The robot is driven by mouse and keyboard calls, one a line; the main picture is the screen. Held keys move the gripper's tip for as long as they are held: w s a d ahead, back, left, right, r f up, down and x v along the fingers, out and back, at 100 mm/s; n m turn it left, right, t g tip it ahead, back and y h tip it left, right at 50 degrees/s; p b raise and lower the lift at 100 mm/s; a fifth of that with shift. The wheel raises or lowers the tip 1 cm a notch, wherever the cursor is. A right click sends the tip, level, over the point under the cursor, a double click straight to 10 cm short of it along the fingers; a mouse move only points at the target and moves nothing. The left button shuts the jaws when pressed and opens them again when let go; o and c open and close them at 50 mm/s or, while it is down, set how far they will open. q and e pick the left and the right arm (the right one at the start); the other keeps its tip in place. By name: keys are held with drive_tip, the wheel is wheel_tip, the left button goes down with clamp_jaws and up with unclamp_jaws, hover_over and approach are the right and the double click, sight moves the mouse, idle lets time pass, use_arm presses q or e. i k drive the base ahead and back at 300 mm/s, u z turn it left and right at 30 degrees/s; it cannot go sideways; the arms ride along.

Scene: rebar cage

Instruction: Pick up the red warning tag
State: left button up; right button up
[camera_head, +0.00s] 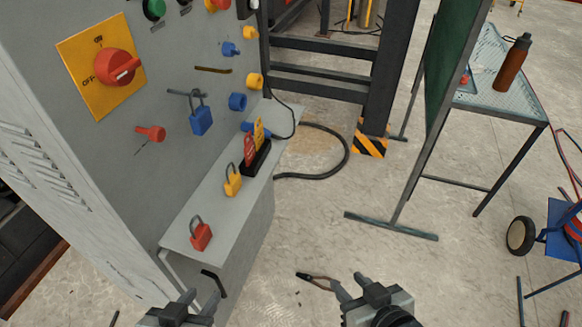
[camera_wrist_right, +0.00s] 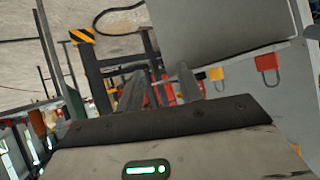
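The red warning tag (camera_head: 249,148) stands in a small black holder (camera_head: 258,160) on the grey ledge (camera_head: 215,205) of the control cabinet in the head view. A yellow tag (camera_head: 259,132) stands just behind it. My left gripper (camera_head: 199,297) is at the bottom edge, in front of the ledge and well short of the tag; its fingers look apart and nothing shows between them. My right gripper (camera_head: 353,292) is low over the floor, right of the ledge. In the right wrist view its two fingers (camera_wrist_right: 160,92) are apart and empty. I cannot make out the tag there.
A yellow padlock (camera_head: 233,183) and a red padlock (camera_head: 200,237) stand on the ledge nearer me. A blue padlock (camera_head: 201,120) hangs on the cabinet face beside a red rotary switch (camera_head: 117,68). A green board stand (camera_head: 403,215) is at right. Floor between is mostly clear.

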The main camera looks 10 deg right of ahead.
sight(249, 152)
drive_tip(key=z, duration=0.75)
drive_tip(key=k, duration=1.05)
drive_tip(key=z, duration=1)
drive_tip(key=i, duration=1.65)
drive_tip(key=u, duration=1.4)
drive_tip(key=i, duration=0.9)
drive_tip(key=u, duration=0.9)
